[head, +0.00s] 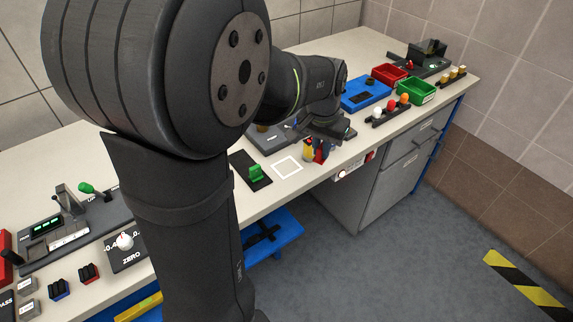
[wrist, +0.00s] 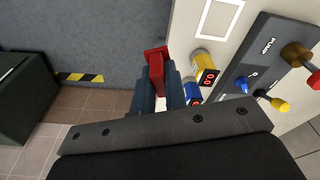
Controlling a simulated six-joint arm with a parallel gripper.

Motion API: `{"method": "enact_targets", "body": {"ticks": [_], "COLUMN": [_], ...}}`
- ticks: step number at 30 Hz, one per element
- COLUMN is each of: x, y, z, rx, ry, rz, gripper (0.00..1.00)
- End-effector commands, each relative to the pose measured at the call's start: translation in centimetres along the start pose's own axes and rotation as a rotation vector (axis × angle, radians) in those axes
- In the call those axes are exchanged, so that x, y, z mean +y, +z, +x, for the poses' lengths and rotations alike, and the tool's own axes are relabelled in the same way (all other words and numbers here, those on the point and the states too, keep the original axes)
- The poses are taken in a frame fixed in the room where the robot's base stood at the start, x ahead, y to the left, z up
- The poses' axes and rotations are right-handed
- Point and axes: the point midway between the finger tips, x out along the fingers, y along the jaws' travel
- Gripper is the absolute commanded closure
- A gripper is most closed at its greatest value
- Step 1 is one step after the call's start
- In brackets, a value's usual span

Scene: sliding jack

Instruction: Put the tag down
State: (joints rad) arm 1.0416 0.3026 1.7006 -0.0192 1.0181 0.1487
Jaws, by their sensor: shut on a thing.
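The tag appears to be the red piece (wrist: 156,62) held between the blue-grey fingers of my gripper (wrist: 158,80) in the wrist view. My gripper is shut on it. In the head view my gripper (head: 318,148) is at the bench's front edge, with a little red showing at its fingers. The wrist view shows floor behind the tag, just beside the bench edge. A white square outline (head: 287,167) is marked on the bench, left of my gripper; it also shows in the wrist view (wrist: 220,17). The tag's lower part is hidden by the fingers.
A yellow cylinder with a red display (wrist: 204,68) and a blue one (wrist: 191,92) stand close beside my gripper. A pump panel (wrist: 257,75) with coloured knobs is to their right. A green piece on a black plate (head: 256,173) lies left of the outline. The outlined square is empty.

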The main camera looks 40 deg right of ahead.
Motion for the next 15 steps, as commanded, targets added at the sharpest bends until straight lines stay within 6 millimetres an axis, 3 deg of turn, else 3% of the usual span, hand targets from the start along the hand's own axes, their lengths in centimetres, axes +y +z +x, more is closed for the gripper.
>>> {"method": "enact_targets", "body": {"ticks": [15], "x": [-10.0], "y": [-0.9], "z": [6.4], "rx": [-0.002], "ry": [0.0], "rz": [-0.007], "gripper": [1.0]}}
